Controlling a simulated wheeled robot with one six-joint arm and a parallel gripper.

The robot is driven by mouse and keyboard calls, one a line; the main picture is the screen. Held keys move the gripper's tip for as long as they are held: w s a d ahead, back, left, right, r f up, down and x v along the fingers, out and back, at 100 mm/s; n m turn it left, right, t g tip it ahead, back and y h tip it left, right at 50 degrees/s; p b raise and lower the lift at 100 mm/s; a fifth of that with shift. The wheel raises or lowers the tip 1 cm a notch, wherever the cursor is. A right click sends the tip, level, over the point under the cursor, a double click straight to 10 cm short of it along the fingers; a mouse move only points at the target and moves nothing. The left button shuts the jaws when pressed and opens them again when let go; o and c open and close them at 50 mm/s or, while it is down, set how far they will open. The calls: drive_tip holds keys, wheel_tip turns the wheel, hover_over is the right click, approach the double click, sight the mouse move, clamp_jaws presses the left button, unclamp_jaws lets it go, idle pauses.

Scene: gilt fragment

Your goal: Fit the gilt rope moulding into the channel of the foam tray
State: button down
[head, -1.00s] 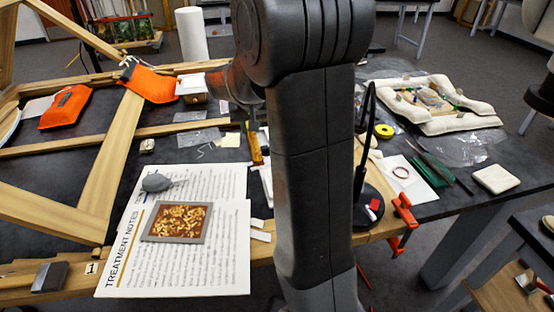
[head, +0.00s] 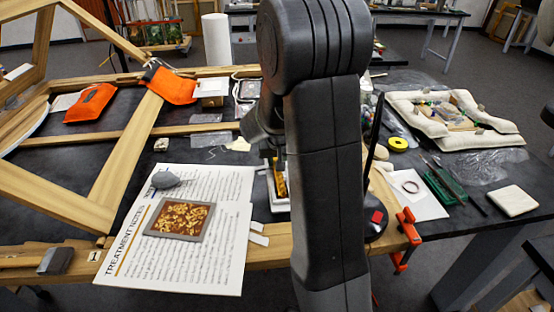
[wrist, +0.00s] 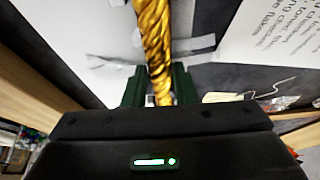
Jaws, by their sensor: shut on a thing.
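The gilt rope moulding (wrist: 153,40) is a twisted gold rod. In the wrist view it stands between the green fingers of my gripper (wrist: 157,88), which is shut on it, and runs up out of the top edge. In the head view the moulding (head: 280,180) shows as a short gold piece, tilted, just left of my arm. A white edge (head: 279,205) below it looks like the foam tray, largely hidden by my arm. A white surface (wrist: 75,45) lies behind the moulding in the wrist view. The channel cannot be made out, nor whether the moulding touches the tray.
A Treatment Notes sheet (head: 130,272) with a framed gilt sample (head: 180,219) lies to the left. Wooden frame bars (head: 125,150) cross the table's left side. A black stand (head: 376,224) and red clamp (head: 404,240) are close on the right.

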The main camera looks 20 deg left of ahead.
drive_tip(key=shift+f, duration=0.15)
drive_tip(key=c, duration=1.2)
unclamp_jaws()
drive_tip(key=shift+o, duration=0.2)
drive_tip(key=shift+r, duration=0.5)
drive_tip(key=v, duration=1.1)
drive_tip(key=shift+s+r, duration=0.2)
drive_tip(key=shift+d+f, duration=0.1)
drive_tip(key=shift+f, duration=0.05)
